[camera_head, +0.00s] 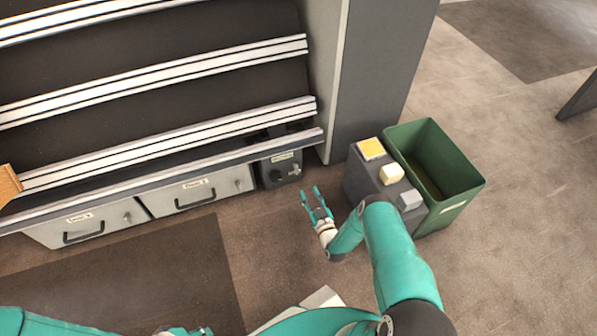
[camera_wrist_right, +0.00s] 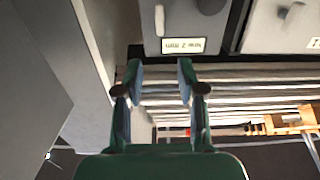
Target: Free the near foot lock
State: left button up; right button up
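A dark grey unit (camera_head: 278,168) with a small label and a knob sits low at the right end of the rack, right of the drawers. It looks like the near foot lock, though the label is too small to read. In the right wrist view the unit (camera_wrist_right: 185,22) appears upside down, with a pale lever and a dark knob. My right gripper (camera_head: 311,191) is open and empty, a little right of and nearer than the unit, not touching it. Its fingers also show in the wrist view (camera_wrist_right: 160,72). Part of my left gripper (camera_head: 190,331) shows at the bottom edge, mostly cut off.
Two grey drawers (camera_head: 195,193) with handles line the rack's foot. A grey post (camera_head: 370,75) stands right of the unit. A grey stand (camera_head: 366,182) with yellow, cream and grey blocks is beside a green bin (camera_head: 455,170). Floor before the drawers is clear.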

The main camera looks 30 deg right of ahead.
jog(key=b+x, duration=0.5)
jog(key=x, duration=0.7)
jog(key=shift+w, duration=0.3)
